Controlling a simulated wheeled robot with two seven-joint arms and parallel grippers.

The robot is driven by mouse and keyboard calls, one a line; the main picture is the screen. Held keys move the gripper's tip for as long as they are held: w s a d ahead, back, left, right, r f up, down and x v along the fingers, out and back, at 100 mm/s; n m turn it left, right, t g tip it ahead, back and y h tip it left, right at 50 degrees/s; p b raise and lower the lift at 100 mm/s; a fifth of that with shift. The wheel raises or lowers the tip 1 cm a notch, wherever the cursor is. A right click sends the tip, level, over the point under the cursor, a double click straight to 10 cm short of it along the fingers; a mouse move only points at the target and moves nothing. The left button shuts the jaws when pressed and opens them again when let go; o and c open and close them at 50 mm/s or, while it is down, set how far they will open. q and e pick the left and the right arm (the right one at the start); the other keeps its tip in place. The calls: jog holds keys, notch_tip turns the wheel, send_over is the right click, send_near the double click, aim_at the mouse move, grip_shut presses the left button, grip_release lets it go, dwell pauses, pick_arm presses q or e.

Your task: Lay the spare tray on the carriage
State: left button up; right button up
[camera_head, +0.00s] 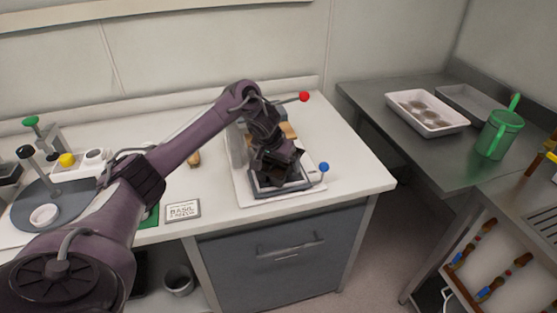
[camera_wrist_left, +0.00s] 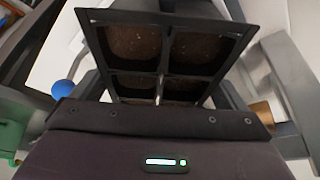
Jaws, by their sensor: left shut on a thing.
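A black tray with several soil-filled cells fills the upper middle of the left wrist view; its rim (camera_wrist_left: 150,18) is close in front of my gripper. My left gripper (camera_head: 275,168) is shut on this dark tray, low over the front of the apparatus with the red and blue knobs. A grey flat frame (camera_head: 262,191), which looks like the carriage, lies just under the gripper. My arm hides much of both, and I cannot tell whether the tray touches the frame. My right gripper is not in view.
The red knob (camera_head: 304,96) and blue knob (camera_head: 323,167) stick out right of the apparatus. A label card (camera_head: 183,211) lies left of it. The right bench holds a white tray (camera_head: 458,126), a grey tray (camera_head: 463,92) and a green can (camera_head: 494,140). The white bench's right end is clear.

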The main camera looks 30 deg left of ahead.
pick_arm(q)
jog(key=shift+f, duration=0.4)
jog(key=o, duration=0.9)
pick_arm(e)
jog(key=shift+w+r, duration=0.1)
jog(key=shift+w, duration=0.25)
pick_arm(q)
jog(key=shift+r, duration=0.15)
jog(key=shift+r, duration=0.35)
jog(key=p+v, duration=0.5)
jog(key=v, duration=0.7)
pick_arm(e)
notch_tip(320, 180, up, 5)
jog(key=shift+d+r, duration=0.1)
